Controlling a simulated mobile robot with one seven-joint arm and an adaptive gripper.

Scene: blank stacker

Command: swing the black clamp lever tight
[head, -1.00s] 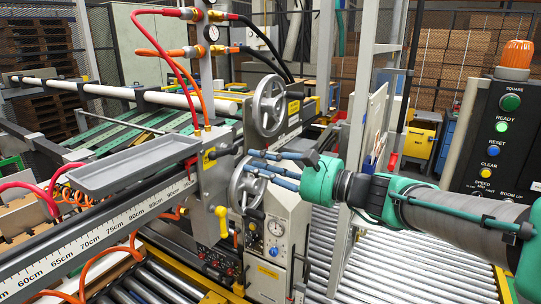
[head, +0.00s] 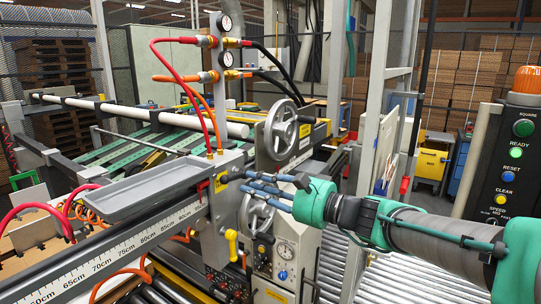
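The black clamp lever appears as a small dark piece (head: 231,176) beside a yellow plate on the grey carriage post, left of my fingertips. Its exact shape and angle are hard to make out. My gripper (head: 245,182) reaches in from the right with its two blue fingers apart, one above the other. The fingertips are close to the lever's right end. I cannot tell whether they touch it. Nothing shows between the fingers.
A grey handwheel (head: 281,130) stands just above my gripper, and another (head: 258,217) is partly behind and below it. A yellow-knobbed lever (head: 231,240) hangs below. A grey tray (head: 155,186) and the centimetre scale rail (head: 110,257) lie left. Red and orange hoses rise above the carriage.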

